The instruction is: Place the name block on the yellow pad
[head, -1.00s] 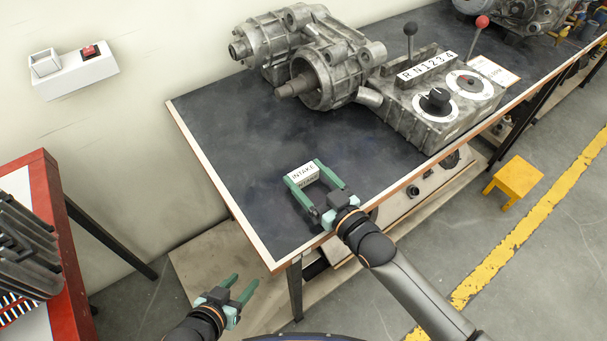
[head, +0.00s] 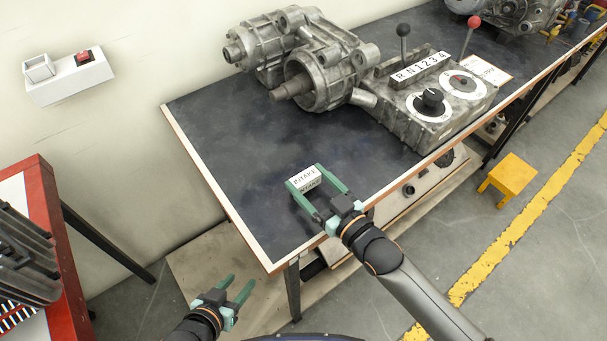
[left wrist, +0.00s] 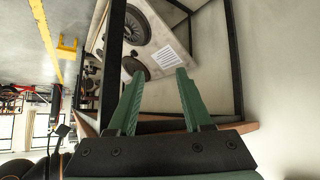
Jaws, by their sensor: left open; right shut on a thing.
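The name block (head: 304,178) is a small white block lettered INTAKE. It is between the fingertips of my right gripper (head: 316,180), which is shut on it over the near left part of the dark bench top. I cannot tell whether the block touches the bench. My left gripper (head: 237,289) is open and empty, off the bench's left front corner and apart from the block. Its two green fingers also show in the left wrist view (left wrist: 158,82), with nothing between them. I cannot make out a yellow pad on the bench.
The dark bench (head: 225,155) carries a grey gearbox (head: 315,70) with a lever and dial housing (head: 440,105). A yellow stool (head: 512,172) stands on the floor at right. A red-framed stand (head: 50,200) is at left. The bench's left part is clear.

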